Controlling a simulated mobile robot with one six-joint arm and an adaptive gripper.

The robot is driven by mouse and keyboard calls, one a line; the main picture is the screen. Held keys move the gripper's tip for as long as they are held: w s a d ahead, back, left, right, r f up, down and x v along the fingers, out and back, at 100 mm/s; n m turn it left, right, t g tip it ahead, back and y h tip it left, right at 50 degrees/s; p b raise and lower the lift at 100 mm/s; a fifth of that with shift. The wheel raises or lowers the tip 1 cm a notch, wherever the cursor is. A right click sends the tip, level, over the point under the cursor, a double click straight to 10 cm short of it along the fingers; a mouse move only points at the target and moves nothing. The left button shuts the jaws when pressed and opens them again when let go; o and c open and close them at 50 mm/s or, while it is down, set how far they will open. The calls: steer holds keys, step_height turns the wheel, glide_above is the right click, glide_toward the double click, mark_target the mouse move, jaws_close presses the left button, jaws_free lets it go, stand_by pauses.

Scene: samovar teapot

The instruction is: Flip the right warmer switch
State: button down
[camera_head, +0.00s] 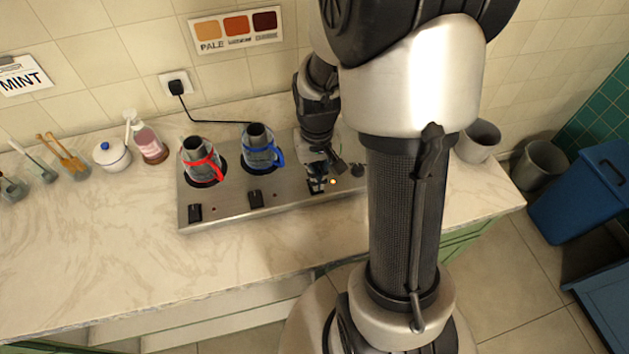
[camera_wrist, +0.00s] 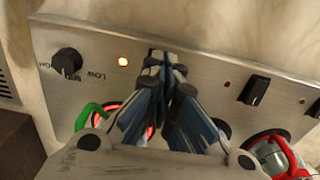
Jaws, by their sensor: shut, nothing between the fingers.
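The steel warmer panel (camera_head: 225,212) stands on the counter with a row of black switches. My gripper (camera_head: 316,180) is shut and empty over the right switch, at the panel's front right. In the wrist view my gripper's fingertips (camera_wrist: 165,66) point at the panel's front strip and cover most or all of the right switch; I cannot tell its position or whether they touch it. A red glow shows around the right warmer (camera_wrist: 113,107).
The middle switch (camera_head: 256,199) and left switch (camera_head: 195,212) have dark lamps. A black knob (camera_wrist: 67,62) is at the panel's end. A red-handled carafe (camera_head: 201,160), blue-handled carafe (camera_head: 261,150) and green-handled carafe (camera_wrist: 92,115) stand behind. The counter (camera_head: 110,260) in front is clear.

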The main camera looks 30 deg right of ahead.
steer(key=shift+f+b, duration=0.75)
steer(key=shift+f, duration=0.3)
stand_by(0.4)
steer(key=shift+r+p, duration=3.05)
steer(key=shift+r, duration=0.5)
